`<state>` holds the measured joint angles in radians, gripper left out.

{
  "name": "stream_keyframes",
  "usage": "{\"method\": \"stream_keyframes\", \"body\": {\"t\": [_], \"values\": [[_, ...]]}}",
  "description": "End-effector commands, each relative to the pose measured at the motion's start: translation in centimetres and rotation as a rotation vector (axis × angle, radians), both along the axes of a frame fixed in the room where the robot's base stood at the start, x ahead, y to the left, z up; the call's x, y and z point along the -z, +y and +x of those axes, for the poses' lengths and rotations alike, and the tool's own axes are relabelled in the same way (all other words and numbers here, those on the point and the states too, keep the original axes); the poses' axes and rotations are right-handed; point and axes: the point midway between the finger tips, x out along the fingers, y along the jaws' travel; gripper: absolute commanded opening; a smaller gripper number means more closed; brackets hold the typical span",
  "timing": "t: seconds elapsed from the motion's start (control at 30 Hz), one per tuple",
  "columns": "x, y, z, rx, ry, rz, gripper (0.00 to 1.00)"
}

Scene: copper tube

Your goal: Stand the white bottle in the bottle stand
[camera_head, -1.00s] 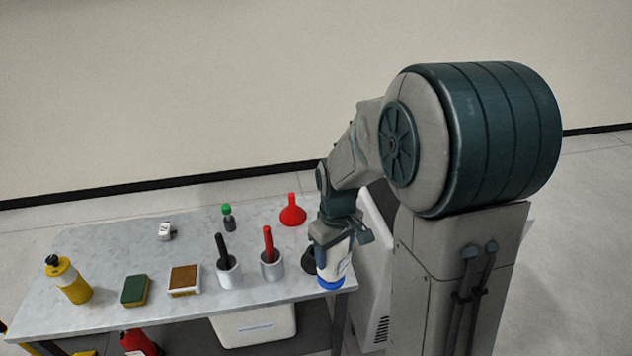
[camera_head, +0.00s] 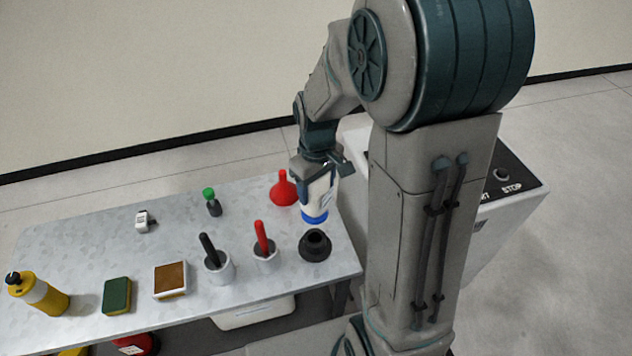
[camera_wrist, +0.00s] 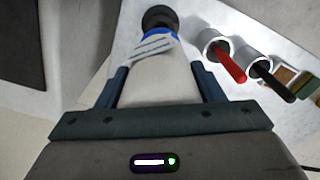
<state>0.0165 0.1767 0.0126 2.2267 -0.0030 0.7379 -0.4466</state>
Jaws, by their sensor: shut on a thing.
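The white bottle (camera_head: 317,203) has a blue band at its lower end and a dark-marked label. My gripper (camera_head: 320,168) is shut on it from above and holds it roughly upright, slightly tilted. In the wrist view the bottle (camera_wrist: 155,60) lies between the two fingers of my gripper (camera_wrist: 160,88). The bottle stand (camera_head: 315,246) looks like a black round holder with an open centre, near the table's right end. The bottle's blue end shows just behind the stand in the head view; its exact height is unclear. The stand (camera_wrist: 158,14) shows beyond the blue end in the wrist view.
Left of the stand are a cup with a red-handled tool (camera_head: 265,258) and one with a black-handled tool (camera_head: 218,270). A red funnel (camera_head: 283,192) stands close left of the bottle. A brown-topped block (camera_head: 170,280), sponge (camera_head: 117,296) and yellow bottle (camera_head: 40,296) are farther left.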

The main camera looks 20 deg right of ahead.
Motion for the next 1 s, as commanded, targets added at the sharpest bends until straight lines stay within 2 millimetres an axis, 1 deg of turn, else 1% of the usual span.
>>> {"method": "stream_keyframes", "body": {"t": [0.17, 0.27, 0.8, 1.0], "values": [[0.0, 0.0, -0.1, -0.002, -0.003, 0.0, 0.2], [0.5, 0.1, -0.1, -0.003, -0.002, 0.0, 0.2], [5.1, 0.1, -0.1, -0.004, -0.001, 0.0, 0.2], [5.8, 0.1, -0.1, -0.004, -0.002, 0.0, 0.2]]}}
